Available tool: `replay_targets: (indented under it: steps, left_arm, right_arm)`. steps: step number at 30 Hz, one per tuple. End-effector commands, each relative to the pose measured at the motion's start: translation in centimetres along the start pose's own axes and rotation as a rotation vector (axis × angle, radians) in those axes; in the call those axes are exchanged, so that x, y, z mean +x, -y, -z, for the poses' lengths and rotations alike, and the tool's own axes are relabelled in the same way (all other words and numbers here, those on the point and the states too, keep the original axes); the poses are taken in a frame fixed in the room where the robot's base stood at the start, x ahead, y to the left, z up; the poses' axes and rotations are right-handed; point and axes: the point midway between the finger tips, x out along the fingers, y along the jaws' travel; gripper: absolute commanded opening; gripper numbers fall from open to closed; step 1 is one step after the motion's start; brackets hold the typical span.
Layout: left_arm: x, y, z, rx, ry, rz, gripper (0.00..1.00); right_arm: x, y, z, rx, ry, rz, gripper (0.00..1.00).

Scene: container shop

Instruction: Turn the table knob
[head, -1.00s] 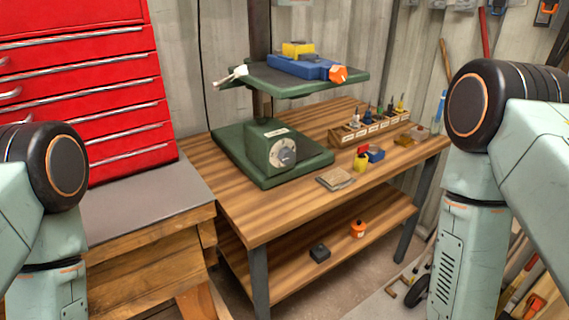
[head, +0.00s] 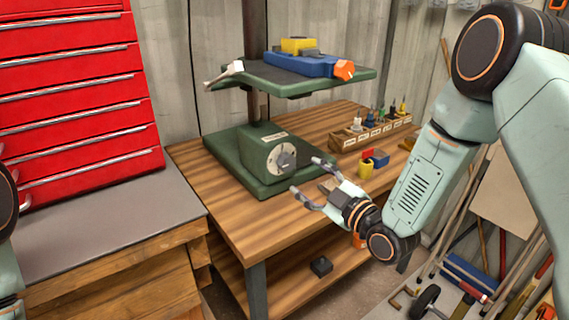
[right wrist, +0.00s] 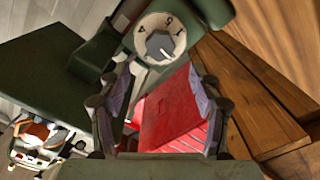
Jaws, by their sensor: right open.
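The knob (head: 286,162) is a grey turning piece on a round white dial, on the front of the green machine base (head: 258,140) on the wooden bench. In the right wrist view the knob (right wrist: 160,45) shows beyond my fingers, with numbers around it. My right gripper (head: 305,176) is open and empty, in front of the dial and a little to its right in the head view. It appears apart from the knob. My left gripper is out of view; only part of my left arm shows at the left edge.
The green machine table (head: 325,83) overhangs the base, with a blue vise (head: 300,65) on it. A wooden bit rack (head: 375,133) and small yellow and blue items stand behind my right gripper. A red tool chest (head: 75,110) stands left. The bench front (head: 265,225) is clear.

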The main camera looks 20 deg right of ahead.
Motion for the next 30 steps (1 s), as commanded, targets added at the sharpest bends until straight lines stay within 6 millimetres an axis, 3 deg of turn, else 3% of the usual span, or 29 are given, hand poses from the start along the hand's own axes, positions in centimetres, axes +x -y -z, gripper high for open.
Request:
replay_targets:
  steps: [4, 16, 28, 30]
  left_arm:
    - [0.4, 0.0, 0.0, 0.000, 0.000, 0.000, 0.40]
    - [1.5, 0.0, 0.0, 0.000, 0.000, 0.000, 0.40]
    - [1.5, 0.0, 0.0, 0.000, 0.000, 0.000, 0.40]
    - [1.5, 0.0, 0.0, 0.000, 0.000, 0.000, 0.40]
  right_arm:
    - [1.1, 0.1, -0.2, -0.009, 0.003, 0.000, 0.64]
    - [7.0, 0.1, -0.2, -0.006, 0.003, 0.002, 0.64]
    - [8.0, 0.0, -0.2, -0.003, 0.003, 0.003, 0.64]
    - [8.0, 0.0, -0.2, -0.003, 0.004, 0.003, 0.58]
